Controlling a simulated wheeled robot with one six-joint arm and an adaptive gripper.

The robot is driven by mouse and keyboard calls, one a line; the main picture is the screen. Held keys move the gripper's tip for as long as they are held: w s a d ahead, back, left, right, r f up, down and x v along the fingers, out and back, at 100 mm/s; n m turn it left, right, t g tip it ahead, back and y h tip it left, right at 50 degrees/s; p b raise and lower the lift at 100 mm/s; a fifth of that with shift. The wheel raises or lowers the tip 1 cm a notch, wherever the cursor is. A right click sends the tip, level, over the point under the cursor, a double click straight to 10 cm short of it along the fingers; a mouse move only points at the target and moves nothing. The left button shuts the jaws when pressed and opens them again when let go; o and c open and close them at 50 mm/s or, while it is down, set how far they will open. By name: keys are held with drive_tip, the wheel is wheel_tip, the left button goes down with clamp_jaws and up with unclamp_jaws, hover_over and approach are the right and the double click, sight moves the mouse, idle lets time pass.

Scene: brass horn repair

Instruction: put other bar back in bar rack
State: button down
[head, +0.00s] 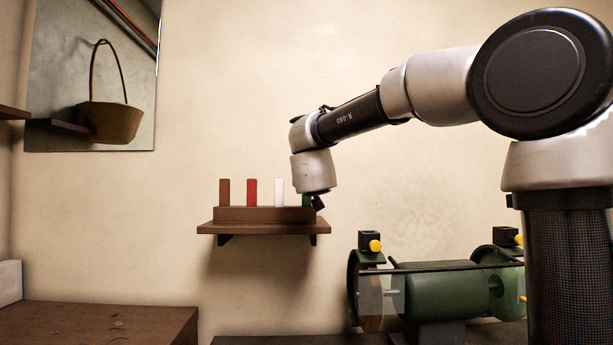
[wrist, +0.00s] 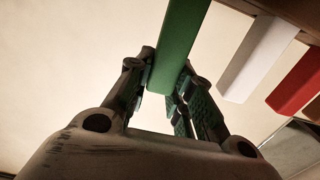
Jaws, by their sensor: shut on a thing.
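The wooden bar rack (head: 265,215) sits on a small wall shelf. A brown bar (head: 224,192), a red bar (head: 251,192) and a white bar (head: 279,192) stand upright in it. A green bar (head: 306,201) is at the rack's right end, mostly hidden by my wrist. My gripper (head: 317,203) is beside it in the head view. In the wrist view my gripper (wrist: 165,92) is shut on the green bar (wrist: 181,42), with the white bar (wrist: 258,58) and red bar (wrist: 298,83) apart from it to the right. Whether the green bar is seated in a slot cannot be told.
The wall shelf (head: 212,228) carries the rack. A green bench grinder (head: 440,298) with yellow knobs stands below right. A wooden bench top (head: 80,325) is at lower left. A mirror (head: 55,70) showing a basket hangs at upper left. The wall above the rack is clear.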

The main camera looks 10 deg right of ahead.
drive_tip(key=shift+f, duration=0.4)
drive_tip(key=c, duration=1.2)
unclamp_jaws()
drive_tip(key=shift+f, duration=0.1)
drive_tip(key=s, duration=0.4)
drive_tip(key=s+a, duration=0.1)
drive_tip(key=s, duration=0.3)
drive_tip(key=s+a, duration=0.1)
drive_tip(key=s, duration=0.2)
drive_tip(key=shift+s+a, duration=0.15)
drive_tip(key=shift+s, duration=0.25)
